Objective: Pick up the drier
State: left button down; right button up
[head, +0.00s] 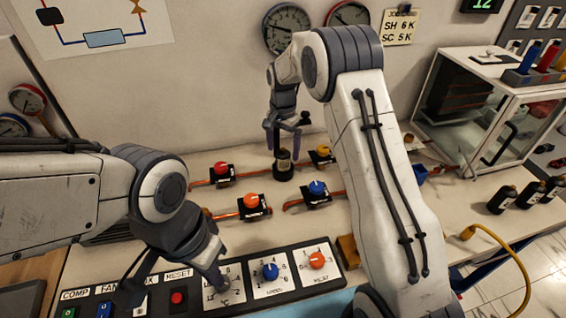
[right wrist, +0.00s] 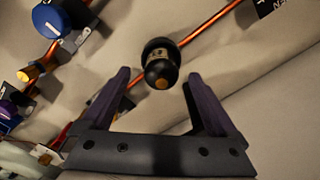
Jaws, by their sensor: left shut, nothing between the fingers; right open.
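The drier appears to be a small black cylinder (head: 284,166) with a pale label, upright on the bench at the back of the copper pipework. In the right wrist view the drier (right wrist: 160,64) lies just beyond the fingertips, roughly centred between them. My right gripper (head: 284,138) is open and empty, pointing down just above the drier. It also shows in the right wrist view (right wrist: 156,82). I cannot tell whether its fingers flank the drier's top. My left gripper (head: 222,286) is shut and empty, low over the control panel by its left knob.
Valves with red (head: 221,169), orange (head: 252,201), blue (head: 318,188) and yellow (head: 323,152) knobs stand around the drier. The control panel (head: 290,287) is in front. Similar black bottles (head: 502,200) stand at the right, near a glass-fronted cabinet (head: 470,120). A yellow hose (head: 505,245) hangs over the edge.

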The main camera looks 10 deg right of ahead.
aim_at(283, 162)
jog(key=f, duration=0.2)
jog(key=f+p, duration=0.1)
jog(key=f, duration=0.1)
jog(key=shift+w+d+f, duration=0.1)
jog(key=shift+w+f, duration=0.05)
jog(key=shift+w, duration=0.05)
jog(key=shift+f+p, duration=0.3)
jog(key=shift+f, duration=0.15)
jog(key=c, duration=1.5)
jog(key=shift+r, duration=0.1)
